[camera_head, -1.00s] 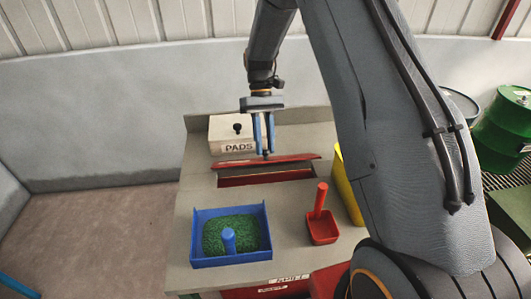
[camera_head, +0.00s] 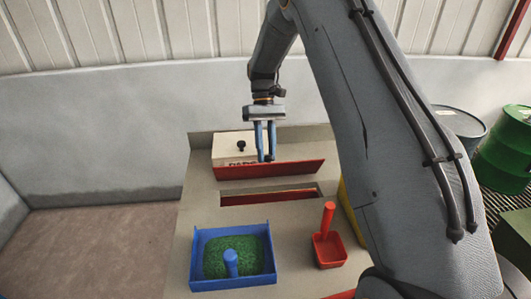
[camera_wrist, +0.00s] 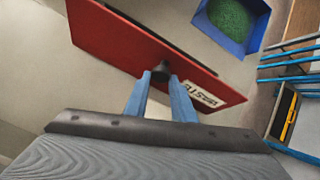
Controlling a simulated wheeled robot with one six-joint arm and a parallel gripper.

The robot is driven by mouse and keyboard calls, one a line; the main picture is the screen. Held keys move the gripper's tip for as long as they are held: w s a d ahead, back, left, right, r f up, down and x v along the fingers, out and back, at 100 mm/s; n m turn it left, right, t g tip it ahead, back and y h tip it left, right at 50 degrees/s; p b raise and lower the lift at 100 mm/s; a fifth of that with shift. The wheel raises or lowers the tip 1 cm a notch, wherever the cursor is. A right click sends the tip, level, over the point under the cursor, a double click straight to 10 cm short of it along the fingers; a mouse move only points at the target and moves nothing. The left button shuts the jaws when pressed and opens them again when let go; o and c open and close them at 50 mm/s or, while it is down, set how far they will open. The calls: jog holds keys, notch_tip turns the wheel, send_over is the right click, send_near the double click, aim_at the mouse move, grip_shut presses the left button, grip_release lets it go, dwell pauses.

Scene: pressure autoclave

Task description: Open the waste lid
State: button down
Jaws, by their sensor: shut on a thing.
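The red waste lid (camera_head: 290,170) stands raised and steeply tilted behind its slot, between the slot and the white box. In the wrist view the lid (camera_wrist: 115,38) crosses the upper middle, with a white label partly reading "WASTE". My gripper (camera_head: 266,158) is over the lid's back side. In the wrist view my gripper (camera_wrist: 160,82) is shut on the lid's small dark knob (camera_wrist: 161,70). The waste slot (camera_head: 270,197) in the grey bench top is uncovered, with red showing inside. Whether the lid touches the bench along its lower edge is hard to tell.
In front are a blue tray of green granules (camera_head: 203,276) with a blue handle, and a red scoop (camera_head: 328,250). A green drum (camera_head: 503,150) stands far right.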

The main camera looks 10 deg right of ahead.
jog(key=shift+d+f, duration=0.3)
jog(key=shift+d, duration=0.1)
jog(key=c, duration=1.8)
grip_release()
jog(key=o, duration=0.3)
jog(key=shift+w+d, duration=0.1)
jog(key=shift+d, duration=0.1)
jog(key=shift+a+r, duration=0.15)
jog(key=shift+a, duration=0.2)
jog(key=b+v, duration=0.2)
jog(key=v, duration=0.4)
jog(key=shift+w+d+r, duration=0.1)
jog(key=shift+w+r, duration=0.3)
jog(key=shift+r, duration=0.35)
